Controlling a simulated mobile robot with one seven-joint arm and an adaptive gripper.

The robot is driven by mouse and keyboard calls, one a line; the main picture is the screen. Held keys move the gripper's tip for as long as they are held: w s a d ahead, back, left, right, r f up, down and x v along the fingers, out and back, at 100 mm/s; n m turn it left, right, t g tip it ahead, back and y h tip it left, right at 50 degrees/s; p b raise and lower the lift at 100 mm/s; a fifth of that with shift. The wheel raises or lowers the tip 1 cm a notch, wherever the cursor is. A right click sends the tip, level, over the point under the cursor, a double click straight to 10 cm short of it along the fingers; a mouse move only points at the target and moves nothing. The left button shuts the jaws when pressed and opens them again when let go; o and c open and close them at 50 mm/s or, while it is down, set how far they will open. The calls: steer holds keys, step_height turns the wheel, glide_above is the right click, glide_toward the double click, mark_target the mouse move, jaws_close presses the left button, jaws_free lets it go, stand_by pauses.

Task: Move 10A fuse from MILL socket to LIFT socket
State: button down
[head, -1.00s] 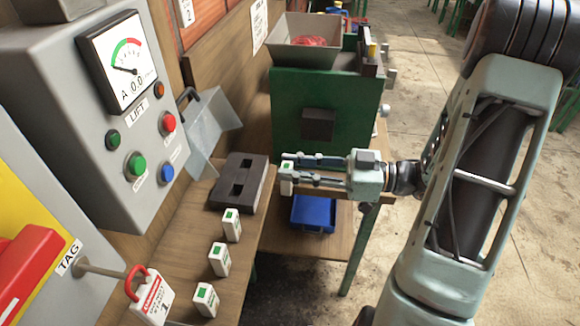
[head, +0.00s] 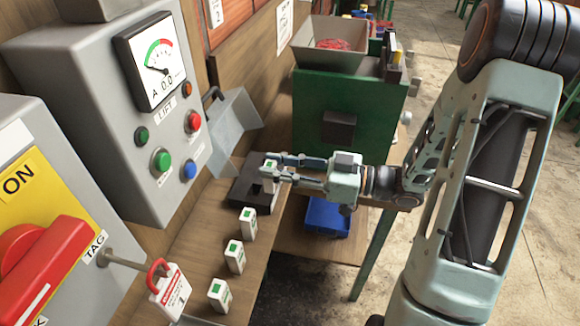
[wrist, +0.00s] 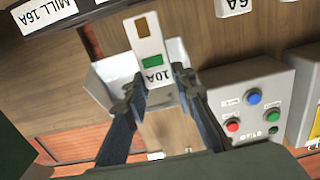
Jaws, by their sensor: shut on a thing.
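The 10A fuse (wrist: 152,58) is a white block with a green patch and a 10A label. My gripper (wrist: 158,86) is shut on it. In the head view my gripper (head: 272,168) reaches in from the right and holds the fuse (head: 268,184) at the dark fuse block (head: 244,193). The fuse overlaps the block's far part; I cannot tell whether it is seated or above it. In the wrist view a label reading MILL 16A (wrist: 48,12) shows at the upper left. No label for the LIFT socket is readable.
Several white fuses with green patches (head: 234,256) stand along the bench (head: 196,246). The grey LIFT panel (head: 110,110) is at the left. A red switch (head: 45,262) and a tagged padlock (head: 168,290) are near. A green machine (head: 335,170) stands behind my gripper.

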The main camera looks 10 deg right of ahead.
mark_target(261, 191)
steer(key=shift+x, duration=2.1)
steer(key=shift+f, duration=0.15)
steer(key=shift+a+f, duration=0.15)
steer(key=shift+f+b, duration=1.55)
steer(key=shift+f, duration=0.6)
stand_by(1.6)
steer(key=c, duration=1.5)
jaws_free()
steer(key=shift+c, duration=0.2)
steer(key=v, duration=1.2)
